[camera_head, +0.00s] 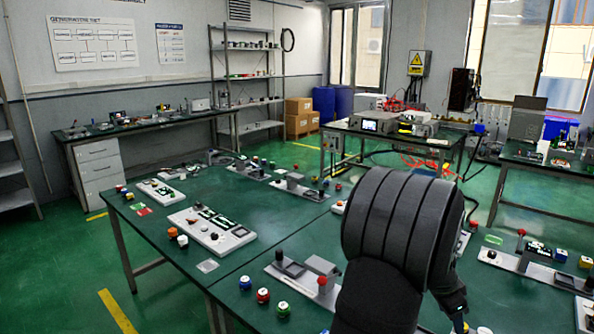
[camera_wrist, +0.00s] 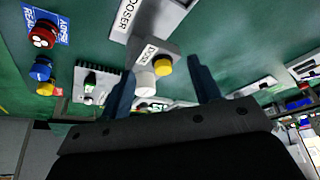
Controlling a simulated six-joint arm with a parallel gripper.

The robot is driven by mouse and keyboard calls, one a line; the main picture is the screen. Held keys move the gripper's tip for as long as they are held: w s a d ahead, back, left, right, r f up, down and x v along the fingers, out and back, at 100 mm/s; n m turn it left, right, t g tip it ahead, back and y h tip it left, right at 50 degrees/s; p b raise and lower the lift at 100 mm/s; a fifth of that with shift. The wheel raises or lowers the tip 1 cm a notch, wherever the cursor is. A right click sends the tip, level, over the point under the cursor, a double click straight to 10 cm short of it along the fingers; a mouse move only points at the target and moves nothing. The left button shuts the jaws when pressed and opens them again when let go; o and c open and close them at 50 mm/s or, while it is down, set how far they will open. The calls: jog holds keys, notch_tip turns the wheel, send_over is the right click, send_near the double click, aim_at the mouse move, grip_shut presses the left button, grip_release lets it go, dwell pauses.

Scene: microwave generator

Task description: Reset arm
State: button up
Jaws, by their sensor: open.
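My gripper (camera_wrist: 161,86) is open in the wrist view, its two dark fingers spread wide with nothing held between them. Beyond the fingers are a grey block with a label, a white cylinder (camera_wrist: 145,80) and a yellow knob (camera_wrist: 163,65). I cannot tell how far the fingers are from them. In the head view my arm fills the lower right, over the green-topped table (camera_head: 262,215), and my gripper is mostly hidden behind it.
A white panel (camera_head: 212,231) with a black knob lies on the left part of the table. Green, red and blue capped pieces (camera_head: 263,295) stand at the front edge. A grey device (camera_head: 320,276) sits beside my arm. A bench with equipment (camera_head: 395,130) stands behind.

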jog(key=shift+w+a, duration=0.35)
jog(key=shift+w, duration=0.55)
jog(key=shift+w+a, duration=0.3)
jog(key=shift+w, duration=0.6)
jog(key=s+d+m, duration=0.2)
jog(key=s+d, duration=0.1)
jog(key=s, duration=1.8)
jog(key=shift+s+g, duration=0.25)
jog(key=shift+g, duration=0.05)
jog(key=shift+r, duration=0.1)
